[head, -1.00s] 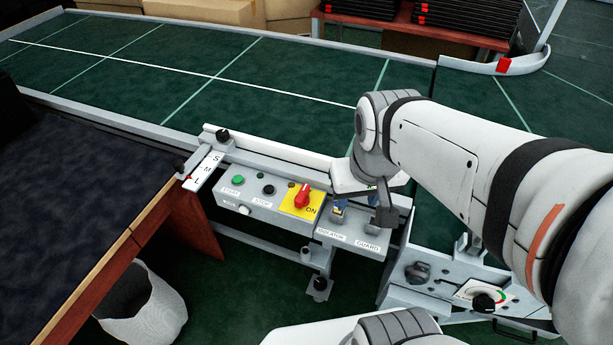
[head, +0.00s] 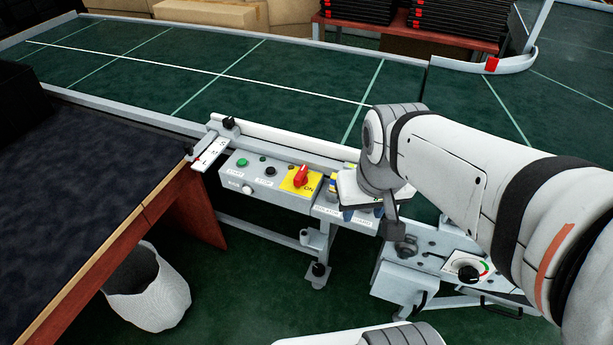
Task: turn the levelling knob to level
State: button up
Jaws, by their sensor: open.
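A black round knob (head: 468,272) sits on a dial plate with a coloured arc, on the grey unit at lower right. A second dark knob (head: 407,250) sits to its left on the same unit. The frames show no label that tells which is the levelling knob, and the pointer's setting is too small to read. My gripper (head: 362,213) points down, open, over the right end of the control panel. It is up and left of both knobs in the picture, apart from the dial knob. Nothing shows between its fingers, though the wrist partly hides them.
The control panel has a green start button (head: 242,162) and a red switch on a yellow plate (head: 301,177). The green conveyor (head: 240,80) runs behind it. A dark-topped table (head: 80,190) and a white bin (head: 147,290) stand at left.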

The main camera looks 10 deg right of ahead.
aim_at(318, 269)
jog(key=u, duration=1.45)
jog(key=k, duration=2.55)
jog(key=z, duration=0.6)
jog(key=i, duration=1)
